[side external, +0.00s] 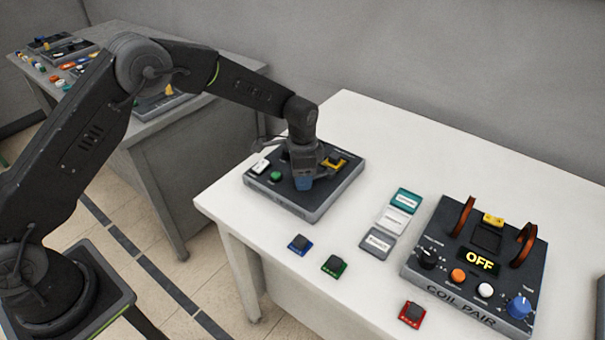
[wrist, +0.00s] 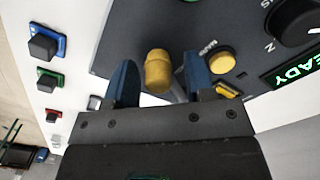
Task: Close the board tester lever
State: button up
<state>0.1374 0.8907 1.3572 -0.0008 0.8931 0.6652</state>
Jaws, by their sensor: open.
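The board tester (side external: 311,211) is a dark box at the near left of the white table. Its lever shows in the wrist view as a yellow rounded knob (wrist: 158,68) on a thin stem. My gripper (side external: 304,183) is low over the tester, pointing down. In the wrist view its two blue fingers (wrist: 160,85) are open, one on each side of the knob, with visible gaps beside it. In the side view my gripper and wrist hide much of the tester's top, and I cannot make out the lever clearly there.
In the wrist view, a yellow button (wrist: 222,61), a black dial (wrist: 294,20) and a green READY display (wrist: 291,69) are close by. Blue (side external: 300,244), green (side external: 334,265) and red (side external: 412,313) blocks lie on the table. The COIL PAIR box (side external: 478,270) stands right, reading OFF.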

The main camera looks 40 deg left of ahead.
notch_tip(320, 180, up, 14)
dwell(0.4)
jog(key=shift+f, duration=0.1)
dwell(0.4)
jog(key=s+a+r+n+t, duration=0.3)
jog(key=s+a+r+n, duration=0.1)
jog(key=s+r, duration=0.9)
jog(key=s+a+f+n+t, duration=0.1)
jog(key=s+n, duration=0.1)
jog(key=s, duration=0.7)
jog(key=s+a+f+n+t, duration=0.1)
jog(key=s+a+n, duration=0.1)
jog(key=s, duration=0.8)
jog(key=shift+f+n+t, duration=0.25)
jog(key=shift+n+t, duration=0.05)
jog(key=shift+n, duration=0.3)
